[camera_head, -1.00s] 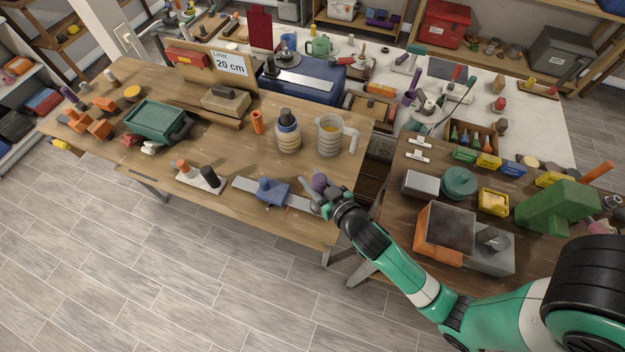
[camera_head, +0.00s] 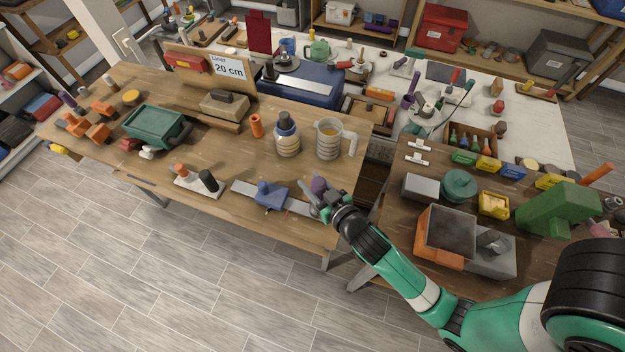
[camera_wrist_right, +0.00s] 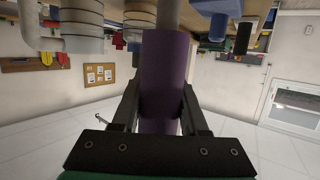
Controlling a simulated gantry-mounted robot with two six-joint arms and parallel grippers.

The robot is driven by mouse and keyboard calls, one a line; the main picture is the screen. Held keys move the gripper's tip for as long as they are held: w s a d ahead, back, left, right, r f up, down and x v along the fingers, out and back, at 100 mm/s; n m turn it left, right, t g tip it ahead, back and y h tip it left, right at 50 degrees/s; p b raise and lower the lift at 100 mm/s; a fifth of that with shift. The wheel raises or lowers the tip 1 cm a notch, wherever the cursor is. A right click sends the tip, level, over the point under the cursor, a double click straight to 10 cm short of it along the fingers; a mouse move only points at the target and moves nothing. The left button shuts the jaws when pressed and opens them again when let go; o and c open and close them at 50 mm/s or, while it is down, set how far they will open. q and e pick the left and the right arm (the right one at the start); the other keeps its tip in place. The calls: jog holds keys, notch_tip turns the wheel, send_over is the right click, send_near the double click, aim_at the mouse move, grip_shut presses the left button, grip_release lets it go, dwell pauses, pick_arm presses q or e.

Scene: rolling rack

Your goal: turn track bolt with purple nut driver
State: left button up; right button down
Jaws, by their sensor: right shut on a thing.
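My right gripper (camera_head: 318,197) is shut on the purple nut driver (camera_head: 319,185) at the right end of a metal track (camera_head: 242,187) along the table's front edge. In the right wrist view, the purple handle (camera_wrist_right: 165,75) is between the two fingers (camera_wrist_right: 160,112), with a grey shaft (camera_wrist_right: 168,14) beyond it. A blue block (camera_head: 271,195) sits on the track, left of the gripper. I cannot make out the track bolt or whether the driver touches it. My left gripper is not in view.
A measuring jug (camera_head: 328,140) and a banded bottle (camera_head: 287,138) stand behind the track. A black-and-orange peg stand (camera_head: 196,186) is to its left. A second table with an orange bin (camera_head: 437,250) and green machine (camera_head: 555,208) is at right, beyond a gap.

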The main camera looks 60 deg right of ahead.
jog(key=shift+r, duration=0.1)
notch_tip(320, 180, up, 7)
jog(key=p, duration=0.6)
jog(key=shift+f, duration=0.2)
dwell(0.4)
jog(key=n+y, duration=0.1)
jog(key=y, duration=0.1)
jog(key=n+t+y+b, duration=0.1)
jog(key=n+y, duration=0.1)
jog(key=shift+w+a, duration=0.1)
jog(key=shift+a, duration=0.3)
